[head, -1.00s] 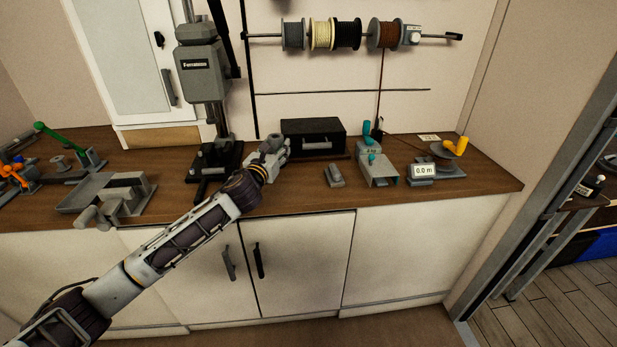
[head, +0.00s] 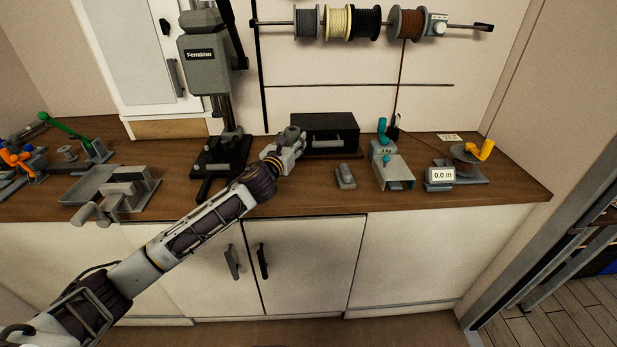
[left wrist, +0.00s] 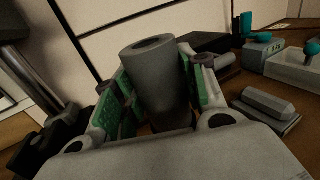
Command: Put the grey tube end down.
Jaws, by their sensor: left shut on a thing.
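The grey tube end (left wrist: 157,80) is a thick, smooth cylinder with a dark hole in its top. In the left wrist view it stands slightly tilted between the green-padded fingers of my left gripper (left wrist: 155,100), which is shut on it. In the head view my left gripper (head: 289,146) is low over the wooden bench, between the drill press and the black box. The tube end (head: 291,132) shows there only as a small grey shape at the gripper. Whether its lower end touches the bench is hidden. My right gripper is not in view.
The drill press (head: 221,150) stands just left of the gripper. The black box (head: 325,132) is behind it to the right. A small grey block (head: 345,176) and a teal-handled device (head: 393,172) stand further right. Bare bench top (head: 300,185) lies in front of the box.

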